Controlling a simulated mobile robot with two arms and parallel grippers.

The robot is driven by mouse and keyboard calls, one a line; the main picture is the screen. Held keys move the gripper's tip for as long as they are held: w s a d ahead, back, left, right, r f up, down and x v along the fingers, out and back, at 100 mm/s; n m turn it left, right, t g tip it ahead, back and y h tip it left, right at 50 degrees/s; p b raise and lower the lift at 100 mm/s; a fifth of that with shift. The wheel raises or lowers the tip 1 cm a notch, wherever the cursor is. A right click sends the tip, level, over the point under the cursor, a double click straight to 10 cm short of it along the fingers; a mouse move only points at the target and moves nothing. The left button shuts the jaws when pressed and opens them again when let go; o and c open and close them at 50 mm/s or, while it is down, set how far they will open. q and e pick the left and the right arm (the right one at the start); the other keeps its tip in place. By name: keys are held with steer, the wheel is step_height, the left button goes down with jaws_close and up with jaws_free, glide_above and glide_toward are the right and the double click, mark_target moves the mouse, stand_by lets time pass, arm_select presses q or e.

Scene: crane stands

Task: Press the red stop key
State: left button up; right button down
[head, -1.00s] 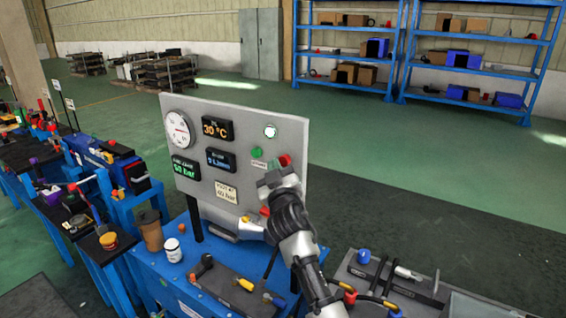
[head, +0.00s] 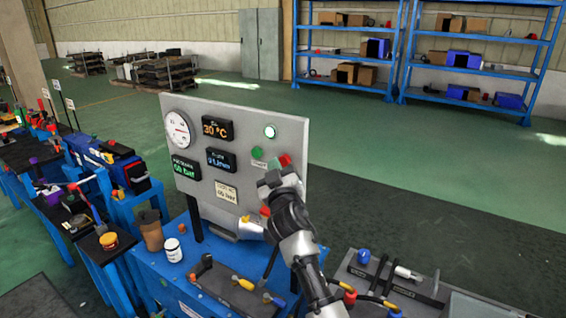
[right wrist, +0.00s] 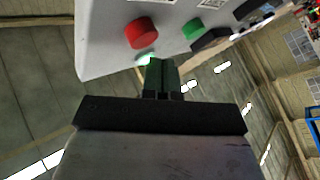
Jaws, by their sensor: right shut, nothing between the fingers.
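The red stop key (head: 285,160) is a round red button at the lower right of the grey control panel (head: 292,128). It also shows in the right wrist view (right wrist: 141,33), standing out from the panel. A green key (head: 257,153) is to its left in the head view; it also shows in the right wrist view (right wrist: 194,28). My right gripper (head: 268,182) is shut and empty, just in front of the panel and below the red key. In the right wrist view its closed fingers (right wrist: 160,68) point just beside the red key, seemingly apart from it. My left gripper is not in view.
The panel carries a dial gauge (head: 179,129), displays and a lit round lamp (head: 270,131). On the blue bench below are a brown cup (head: 151,231), a white jar (head: 173,250) and several tools. Blue shelves (head: 473,68) stand far behind, across open floor.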

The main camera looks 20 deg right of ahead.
steer(key=shift+w+d, duration=0.1)
steer(key=shift+d, duration=0.05)
steer(key=shift+w+d, duration=0.15)
steer(key=shift+d, duration=0.05)
steer(key=shift+w+d, duration=0.3)
steer(key=shift+d, duration=0.1)
stand_by(0.8)
steer(key=shift+s+a, duration=0.1)
steer(key=shift+a, duration=0.05)
steer(key=shift+s+a, duration=0.5)
steer(key=shift+a, duration=0.1)
steer(key=shift+a, duration=0.1)
steer(key=shift+s+a+b, duration=0.15)
steer(key=shift+s+a, duration=0.6)
steer(key=shift+a, duration=0.2)
steer(key=shift+s+a+b, duration=0.15)
steer(key=shift+s+a, duration=0.6)
steer(key=shift+a, duration=0.15)
steer(key=shift+f, duration=0.1)
